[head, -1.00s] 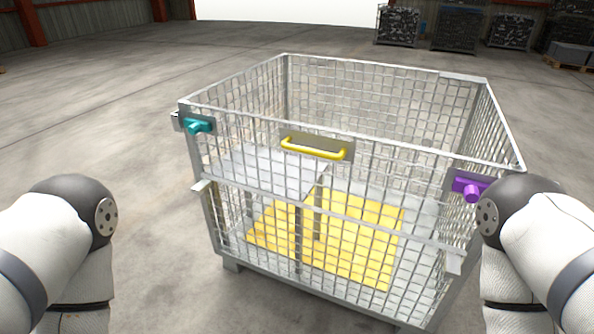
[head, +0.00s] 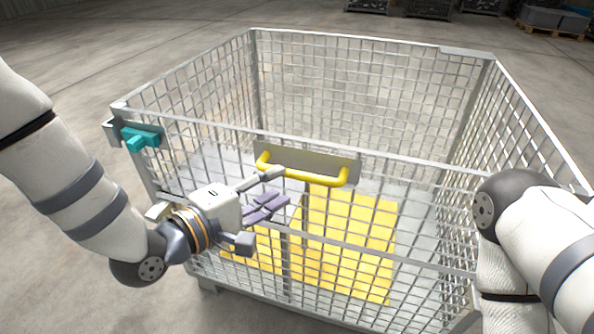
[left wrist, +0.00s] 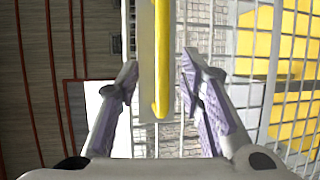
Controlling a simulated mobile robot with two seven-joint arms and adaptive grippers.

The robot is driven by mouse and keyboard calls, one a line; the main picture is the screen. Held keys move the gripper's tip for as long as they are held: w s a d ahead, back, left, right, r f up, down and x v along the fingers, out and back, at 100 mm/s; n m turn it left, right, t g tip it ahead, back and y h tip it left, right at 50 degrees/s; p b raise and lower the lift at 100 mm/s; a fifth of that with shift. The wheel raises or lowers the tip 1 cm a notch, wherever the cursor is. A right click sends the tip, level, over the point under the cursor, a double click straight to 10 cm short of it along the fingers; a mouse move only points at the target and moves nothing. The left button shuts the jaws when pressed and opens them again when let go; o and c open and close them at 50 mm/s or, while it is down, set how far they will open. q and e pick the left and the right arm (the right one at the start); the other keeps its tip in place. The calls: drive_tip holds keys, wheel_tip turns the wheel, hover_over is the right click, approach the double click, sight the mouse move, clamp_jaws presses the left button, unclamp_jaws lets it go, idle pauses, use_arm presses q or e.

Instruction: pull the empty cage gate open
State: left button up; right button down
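The wire mesh cage (head: 490,160) stands in front of me. Its front gate carries a yellow handle (head: 315,179) on a grey plate near the top rail, and the gate looks shut. My left gripper (head: 276,188) is open just in front of the gate, at the left part of the handle. In the left wrist view the handle (left wrist: 161,60) runs upright between the two spread fingers (left wrist: 160,70); I see no contact. A teal latch (head: 138,137) sits at the cage's left front corner. My right gripper is out of view, and my right arm covers the right front corner.
A yellow panel (head: 350,235) shows through the mesh low in the cage. Concrete floor (head: 60,90) lies open on the left. Several stacked containers (head: 430,8) stand far back on the right.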

sight(293, 177)
use_arm(q)
drive_tip(key=x, duration=0.7)
drive_tip(key=shift+a+f, duration=0.1)
drive_tip(key=shift+f, duration=0.05)
clamp_jaws()
